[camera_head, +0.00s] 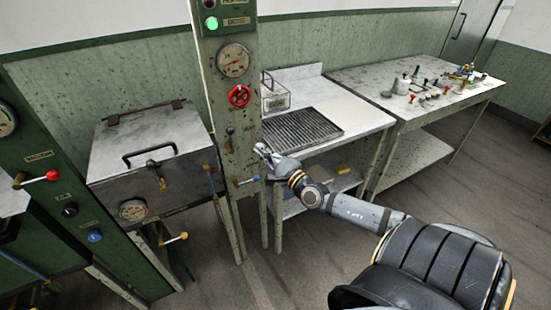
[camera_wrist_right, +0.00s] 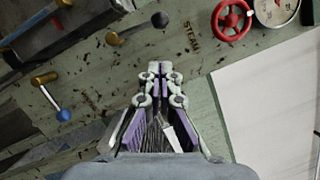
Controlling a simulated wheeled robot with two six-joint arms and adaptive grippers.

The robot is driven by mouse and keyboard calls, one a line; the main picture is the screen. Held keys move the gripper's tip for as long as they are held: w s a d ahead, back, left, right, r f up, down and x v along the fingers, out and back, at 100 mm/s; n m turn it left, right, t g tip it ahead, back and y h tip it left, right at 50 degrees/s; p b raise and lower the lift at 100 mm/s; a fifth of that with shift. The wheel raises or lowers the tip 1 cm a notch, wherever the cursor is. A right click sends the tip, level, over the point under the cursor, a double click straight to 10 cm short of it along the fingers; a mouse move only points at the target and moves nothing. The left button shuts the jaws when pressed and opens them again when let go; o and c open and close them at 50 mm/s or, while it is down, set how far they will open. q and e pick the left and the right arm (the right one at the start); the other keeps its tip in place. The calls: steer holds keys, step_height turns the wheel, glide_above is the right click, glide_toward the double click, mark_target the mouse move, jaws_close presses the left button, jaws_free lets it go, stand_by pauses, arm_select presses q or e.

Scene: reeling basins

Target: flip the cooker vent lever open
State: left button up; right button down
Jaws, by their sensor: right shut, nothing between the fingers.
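A green column (camera_head: 243,100) stands beside the metal cooker box (camera_head: 153,140). On it a lever with a blue knob (camera_head: 246,182) sits low, pointing sideways; it also shows in the right wrist view (camera_wrist_right: 52,102), by a label too small to read. A black-knobbed lever (camera_head: 230,133) sits above it, beside the word STEAM in the right wrist view (camera_wrist_right: 138,28). No readable label marks the vent lever. My right gripper (camera_head: 263,149) is shut and empty, in front of the column's right edge, apart from both levers. My left gripper is out of view.
A red handwheel (camera_head: 239,96) and a gauge (camera_head: 233,61) are higher on the column. A bench with a dark grate (camera_head: 302,129) stands right of it. Another panel (camera_head: 60,190) with several knobs is at left. Floor at front is clear.

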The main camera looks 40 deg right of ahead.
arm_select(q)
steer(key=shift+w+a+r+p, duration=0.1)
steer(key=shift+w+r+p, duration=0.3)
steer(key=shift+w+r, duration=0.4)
arm_select(e)
steer(key=shift+s+d+f, duration=0.1)
steer(key=shift+s+f, duration=0.1)
steer(key=shift+s, duration=0.9)
steer(key=shift+s+f, duration=0.15)
steer(key=shift+s, duration=0.9)
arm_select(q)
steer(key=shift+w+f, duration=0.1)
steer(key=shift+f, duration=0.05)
